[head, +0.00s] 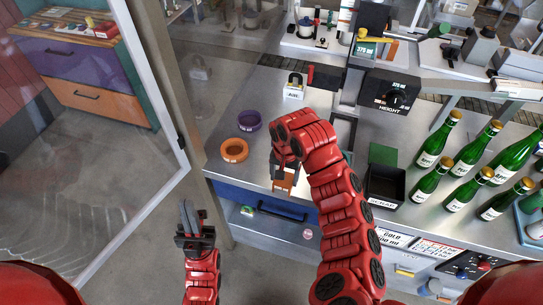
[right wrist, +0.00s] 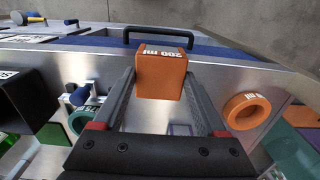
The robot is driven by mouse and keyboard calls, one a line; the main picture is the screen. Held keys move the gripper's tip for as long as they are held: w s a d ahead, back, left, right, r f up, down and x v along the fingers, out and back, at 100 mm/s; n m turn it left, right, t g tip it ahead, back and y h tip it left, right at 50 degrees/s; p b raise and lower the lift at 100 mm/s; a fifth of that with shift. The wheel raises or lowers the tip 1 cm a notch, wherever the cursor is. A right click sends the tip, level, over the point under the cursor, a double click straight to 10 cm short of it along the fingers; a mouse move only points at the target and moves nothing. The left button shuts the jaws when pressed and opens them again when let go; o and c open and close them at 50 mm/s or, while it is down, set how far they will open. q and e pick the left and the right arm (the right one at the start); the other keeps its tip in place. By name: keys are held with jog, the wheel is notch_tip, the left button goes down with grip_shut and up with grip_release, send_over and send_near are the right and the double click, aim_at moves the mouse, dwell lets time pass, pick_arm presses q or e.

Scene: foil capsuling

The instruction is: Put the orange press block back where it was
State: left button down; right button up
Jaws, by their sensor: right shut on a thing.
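The orange press block (head: 285,182) is a small block, and the right wrist view shows it (right wrist: 160,80) with a "200 ml" label. My right gripper (head: 284,170) is shut on it, with one finger on each side, near the bench's front edge. In the head view the gripper and wrist partly cover the block. I cannot tell whether the block touches the bench. My left gripper (head: 190,222) is away from the bench, low at the left; its jaw opening is unclear.
An orange ring (head: 234,150) and a purple ring (head: 250,121) lie on the bench (head: 225,178) to the left. A black scrap bin (head: 385,188), a green block (head: 382,154) and several green bottles (head: 437,142) stand to the right. A blue drawer (head: 262,203) is below the front edge.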

jog(key=shift+w+a, duration=0.45)
jog(key=shift+w, duration=0.15)
jog(key=shift+w+f, duration=0.2)
jog(key=shift+w, duration=0.05)
jog(key=w+a+b, duration=0.1)
jog(key=w+b, duration=0.1)
jog(key=w+f+b, duration=0.1)
jog(key=w+b, duration=0.1)
jog(key=w, duration=0.1)
jog(key=w+a+b, duration=0.1)
jog(key=w+b, duration=0.1)
jog(key=w, duration=0.1)
jog(key=shift+w+a+f+b, duration=0.15)
jog(key=shift+a+f+b, duration=0.05)
jog(key=shift+a+b, duration=0.15)
jog(key=shift+w+a+r+b, duration=0.15)
jog(key=shift+w+b, duration=0.2)
jog(key=shift+b, duration=0.3)
jog(key=shift+w+b, duration=0.35)
jog(key=shift+b, duration=0.75)
notch_tip(320, 180, down, 3)
jog(key=shift+f+b, duration=0.2)
jog(key=shift+b, duration=0.5)
